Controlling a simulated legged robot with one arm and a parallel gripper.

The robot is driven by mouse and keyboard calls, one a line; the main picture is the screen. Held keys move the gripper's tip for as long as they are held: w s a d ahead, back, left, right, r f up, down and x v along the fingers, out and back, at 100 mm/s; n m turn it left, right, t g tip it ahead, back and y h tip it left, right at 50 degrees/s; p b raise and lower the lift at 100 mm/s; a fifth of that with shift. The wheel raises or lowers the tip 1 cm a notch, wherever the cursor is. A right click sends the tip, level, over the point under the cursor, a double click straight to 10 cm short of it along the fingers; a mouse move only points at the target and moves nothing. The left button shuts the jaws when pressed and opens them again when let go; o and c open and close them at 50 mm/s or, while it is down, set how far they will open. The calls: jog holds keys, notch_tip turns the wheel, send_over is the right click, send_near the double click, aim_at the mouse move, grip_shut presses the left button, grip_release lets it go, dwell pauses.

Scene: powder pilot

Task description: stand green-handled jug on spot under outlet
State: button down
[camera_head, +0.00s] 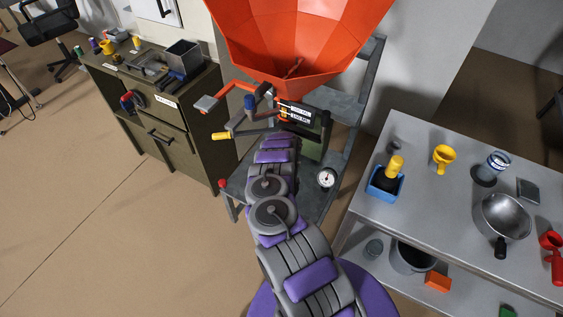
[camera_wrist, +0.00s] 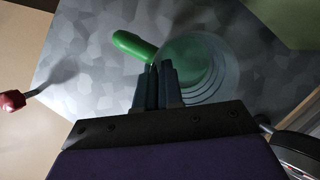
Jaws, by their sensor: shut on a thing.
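In the wrist view, the green-handled jug (camera_wrist: 205,85) is a clear round vessel seen from above, with its green handle (camera_wrist: 134,45) pointing up and left. My gripper (camera_wrist: 160,70) is shut on the jug where the handle meets the wall. The jug is over the grey mottled shelf of the stand (camera_wrist: 85,60); I cannot tell whether it touches it. In the head view, my arm reaches to the stand under the orange hopper (camera_head: 300,40) and hides the gripper and jug. The outlet and the spot under it are not clearly visible.
Levers with an orange arm (camera_head: 238,88) and a yellow grip (camera_head: 221,136) stick out left of the hopper's base. A red knob (camera_head: 224,186) and a round gauge (camera_head: 326,179) flank the stand's shelf. A grey table (camera_head: 440,205) with scoops and a bowl stands right.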

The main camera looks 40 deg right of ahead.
jog(key=shift+f, duration=0.35)
jog(key=c, duration=1.2)
grip_release()
jog(key=shift+o, duration=0.4)
jog(key=o, duration=0.5)
jog(key=shift+r, duration=0.1)
